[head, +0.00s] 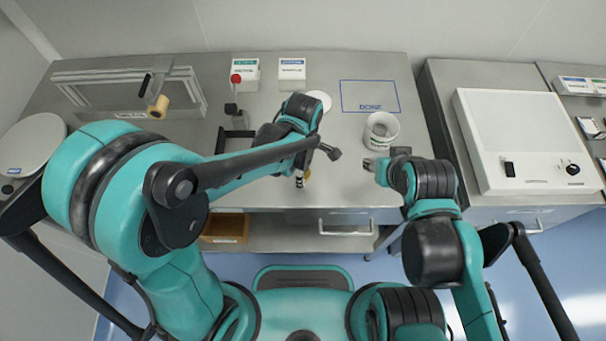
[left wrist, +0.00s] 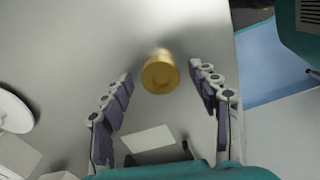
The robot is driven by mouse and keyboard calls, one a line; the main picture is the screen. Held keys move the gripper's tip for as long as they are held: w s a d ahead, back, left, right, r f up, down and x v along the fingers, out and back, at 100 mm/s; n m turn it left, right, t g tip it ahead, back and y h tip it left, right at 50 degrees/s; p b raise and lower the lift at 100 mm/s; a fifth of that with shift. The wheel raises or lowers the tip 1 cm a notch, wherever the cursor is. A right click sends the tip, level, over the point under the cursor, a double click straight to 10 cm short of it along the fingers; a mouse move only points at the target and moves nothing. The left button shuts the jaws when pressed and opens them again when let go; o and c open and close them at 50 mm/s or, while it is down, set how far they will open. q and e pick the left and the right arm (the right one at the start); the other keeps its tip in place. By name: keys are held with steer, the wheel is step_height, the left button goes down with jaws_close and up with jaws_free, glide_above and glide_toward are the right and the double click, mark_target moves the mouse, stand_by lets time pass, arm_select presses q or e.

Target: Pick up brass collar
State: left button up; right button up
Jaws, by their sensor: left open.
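The brass collar (left wrist: 160,75) is a short gold cylinder with its round end facing the camera in the left wrist view. It stands on the grey metal bench top, and a sliver of brass (head: 308,173) shows beside my left gripper in the head view. My left gripper (left wrist: 161,84) is open. Its two fingers lie on either side of the collar, with a gap on both sides. In the head view my left gripper (head: 316,167) is over the bench's front part. My right gripper (head: 371,166) is at the bench's front right, its fingers too small to read.
A white cup-like container (head: 381,131) stands near the blue-outlined "DONE" area (head: 369,96), which is empty. White labelled boxes (head: 291,73) stand at the back. A white panel box (head: 520,140) is right.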

arm_select(q)
jaws_close()
steer(key=shift+r, duration=0.15)
